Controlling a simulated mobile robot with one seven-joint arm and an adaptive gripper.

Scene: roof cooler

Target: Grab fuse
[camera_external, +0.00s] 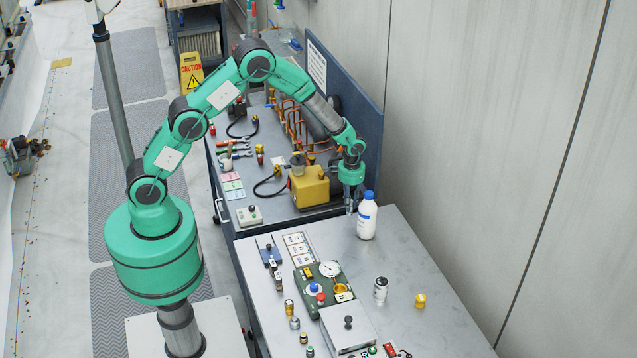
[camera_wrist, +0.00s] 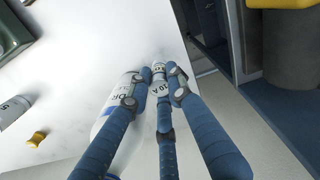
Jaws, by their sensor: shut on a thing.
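My gripper (camera_external: 350,208) is low at the back edge of the near grey bench, left of the white bottle. In the wrist view my gripper (camera_wrist: 160,82) has its blue, ribbed fingers closed around a small pale cylinder, the fuse (camera_wrist: 158,70). The fuse has a metal end cap and a partly hidden marking that looks like "10 A". The fingers cover most of it. In the external view the fuse is too hidden to make out. I cannot tell whether it touches the bench.
A white bottle (camera_external: 367,220) with a blue cap stands close beside my gripper; it also shows behind the left finger (camera_wrist: 104,125). A silver can (camera_external: 380,290), a brass piece (camera_external: 420,301) and a green gauge panel (camera_external: 325,283) are nearer. A yellow box (camera_external: 309,187) stands on the far bench.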

